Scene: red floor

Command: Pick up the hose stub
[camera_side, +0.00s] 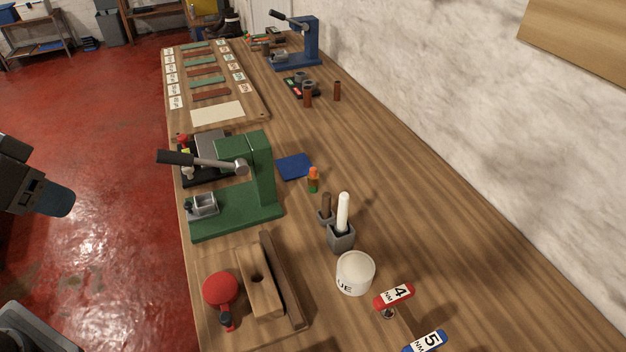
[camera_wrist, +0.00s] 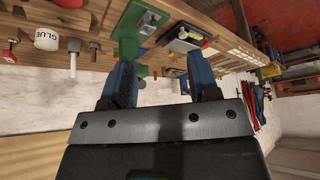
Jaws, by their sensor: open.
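I cannot tell for sure which thing is the hose stub. Two small reddish-brown cylinders stand upright on the bench in the side view, one (camera_side: 308,97) beside a small black tray and one (camera_side: 337,91) to its right. A dark brown rod (camera_side: 326,204) stands in a small grey holder nearer the front. My gripper (camera_side: 55,199) is at the left edge of the side view, over the red floor and off the bench. In the wrist view its two blue fingers (camera_wrist: 161,84) are spread apart with nothing between them.
A green lever press (camera_side: 262,170) stands on the wooden bench (camera_side: 420,200), with a blue press (camera_side: 306,42) at the back. The bench's right-middle is clear.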

